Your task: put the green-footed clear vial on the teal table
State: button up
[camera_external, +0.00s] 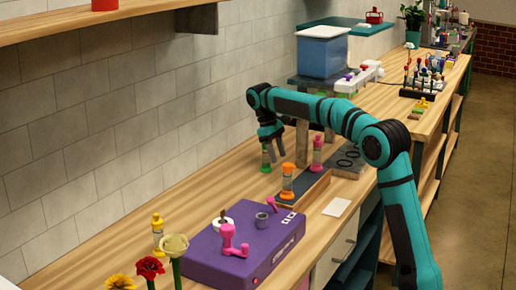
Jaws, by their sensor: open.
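The clear vial with a green foot (266,158) stands upright on the wooden counter (195,195), left of a shallow wooden tray. My gripper (271,146) is open and points down at the vial's upper part. One finger is close to the vial and another shows just right of it; I cannot tell whether they touch it or whether the vial is between them. A teal tabletop (346,27) shows at the back, beyond a blue bin, with a red object (374,16) on it.
A yellow vial (158,231) and a purple box (233,249) are nearer. The blue bin (322,55) and a white rack (358,80) stand behind my arm.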

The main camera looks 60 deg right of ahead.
jog(key=v, duration=0.7)
jog(key=shift+r, duration=0.25)
jog(key=shift+s+a+r, duration=0.1)
jog(key=shift+a+r, duration=0.1)
jog(key=shift+a, duration=0.05)
jog(key=s+a+r+t+h, duration=0.1)
jog(key=s+a+r+t, duration=0.45)
jog(key=s+a, duration=0.35)
jog(key=s+a+r+t+h, duration=0.1)
jog(key=s+a+r+t, duration=0.45)
jog(key=a, duration=0.55)
jog(key=s+a+f+t, duration=0.1)
jog(key=s+a+t, duration=0.2)
jog(key=s, duration=0.5)
jog(key=s+a+f+t+y, duration=0.1)
jog(key=s+a+f+t, duration=0.1)
jog(key=s, duration=0.6)
jog(key=s+a+f+t+y, duration=0.1)
jog(key=s+a+t, duration=0.4)
jog(key=s, duration=0.3)
jog(key=shift+a+f, duration=0.4)
jog(key=shift+a, duration=0.35)
